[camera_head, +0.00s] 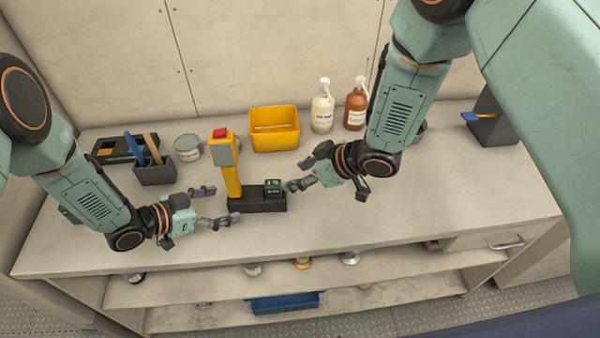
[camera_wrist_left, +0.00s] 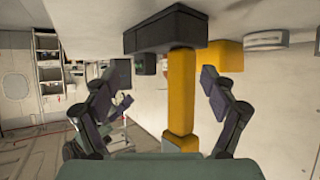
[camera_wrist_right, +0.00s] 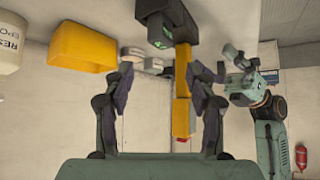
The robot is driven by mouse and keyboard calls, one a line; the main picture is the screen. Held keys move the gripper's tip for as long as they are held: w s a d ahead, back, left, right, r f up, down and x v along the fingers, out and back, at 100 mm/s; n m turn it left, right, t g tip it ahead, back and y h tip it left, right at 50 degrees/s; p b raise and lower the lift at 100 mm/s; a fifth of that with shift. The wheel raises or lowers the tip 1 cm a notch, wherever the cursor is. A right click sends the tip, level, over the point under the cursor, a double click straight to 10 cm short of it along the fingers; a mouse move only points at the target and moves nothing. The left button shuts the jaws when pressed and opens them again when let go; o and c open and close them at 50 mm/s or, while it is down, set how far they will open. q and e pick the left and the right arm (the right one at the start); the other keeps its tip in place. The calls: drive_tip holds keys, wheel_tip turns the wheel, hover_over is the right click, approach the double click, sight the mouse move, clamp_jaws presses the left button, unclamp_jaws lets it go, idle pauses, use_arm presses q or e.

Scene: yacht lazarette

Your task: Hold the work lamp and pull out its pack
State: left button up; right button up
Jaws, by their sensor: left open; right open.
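The work lamp has a yellow upright handle (camera_head: 232,180), a grey head with a red top (camera_head: 221,133) and a black base (camera_head: 243,205) on the counter. Its pack (camera_head: 273,187), dark with green marks, sits at the right end of the base; it also shows in the right wrist view (camera_wrist_right: 160,38). My left gripper (camera_head: 219,204) is open to the left of the lamp. In the left wrist view, the handle (camera_wrist_left: 181,95) appears between its fingers, with no clear contact. My right gripper (camera_head: 298,175) is open and empty, just right of the pack and apparently apart from it.
A yellow bin (camera_head: 274,128), a tin (camera_head: 188,146) and two pump bottles (camera_head: 322,112) stand behind. A tool holder (camera_head: 155,172) is at the left, a dark box (camera_head: 492,122) at the far right. The counter's front right (camera_head: 390,215) is clear.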

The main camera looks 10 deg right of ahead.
sight(250, 197)
use_arm(q)
drive_tip(key=shift+w+d+f, duration=0.1)
drive_tip(key=shift+w+d, duration=0.05)
drive_tip(key=shift+d, duration=0.25)
drive_tip(key=x, duration=0.8)
drive_tip(key=shift+d+f, duration=0.1)
drive_tip(key=shift+d, duration=0.15)
drive_tip(key=shift+w+d+f, duration=0.15)
drive_tip(key=shift+w+f, duration=0.05)
drive_tip(key=shift+w, duration=0.1)
